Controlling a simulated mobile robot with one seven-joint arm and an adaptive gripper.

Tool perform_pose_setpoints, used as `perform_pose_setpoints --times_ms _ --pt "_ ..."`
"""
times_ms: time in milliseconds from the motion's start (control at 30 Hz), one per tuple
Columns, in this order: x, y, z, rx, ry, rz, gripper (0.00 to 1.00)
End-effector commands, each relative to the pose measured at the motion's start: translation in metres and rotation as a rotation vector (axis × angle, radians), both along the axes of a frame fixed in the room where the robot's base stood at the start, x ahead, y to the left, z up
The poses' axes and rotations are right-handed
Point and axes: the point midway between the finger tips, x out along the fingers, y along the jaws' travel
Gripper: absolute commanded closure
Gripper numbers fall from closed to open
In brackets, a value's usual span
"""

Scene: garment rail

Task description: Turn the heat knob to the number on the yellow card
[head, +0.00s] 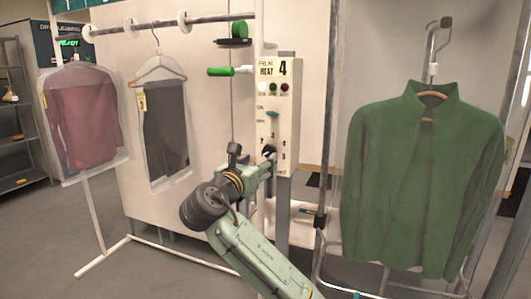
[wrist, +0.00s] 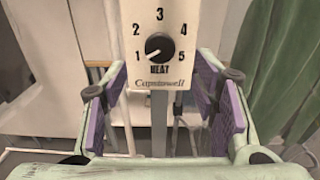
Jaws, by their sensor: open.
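The black heat knob (wrist: 159,46) is on the white panel, inside an arc of numbers 1 to 5, with HEAT printed below. Its white pointer line points lower left, at about the 1. In the head view the knob (head: 268,150) is low on the box, partly hidden by my gripper (head: 264,166). In the wrist view my gripper (wrist: 162,88) is open and empty, its purple-padded fingers apart, below and either side of the knob.
The control box (head: 289,120) also carries three round lamps and a blue switch. A green jacket (head: 425,180) hangs close on the right. Bagged red (head: 82,115) and dark (head: 166,130) garments hang from the rail on the left. A green-handled lever (head: 221,72) juts out left of the box.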

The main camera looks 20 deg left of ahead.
Motion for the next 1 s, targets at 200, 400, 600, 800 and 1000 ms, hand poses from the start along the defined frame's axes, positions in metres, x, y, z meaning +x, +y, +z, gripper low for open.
perform_pose_setpoints --times_ms 200,400,600,800,1000 --pt "0.041 -0.002 0.002 0.001 0.001 -0.001 0.46" --pt "0.061 -0.002 0.001 0.002 0.0 0.001 0.46" --pt "0.066 -0.002 0.0 0.003 -0.001 0.002 0.46" --pt "0.065 -0.002 0.0 0.003 -0.001 0.002 0.5" --pt "0.065 -0.002 0.0 0.003 -0.001 0.002 0.63"
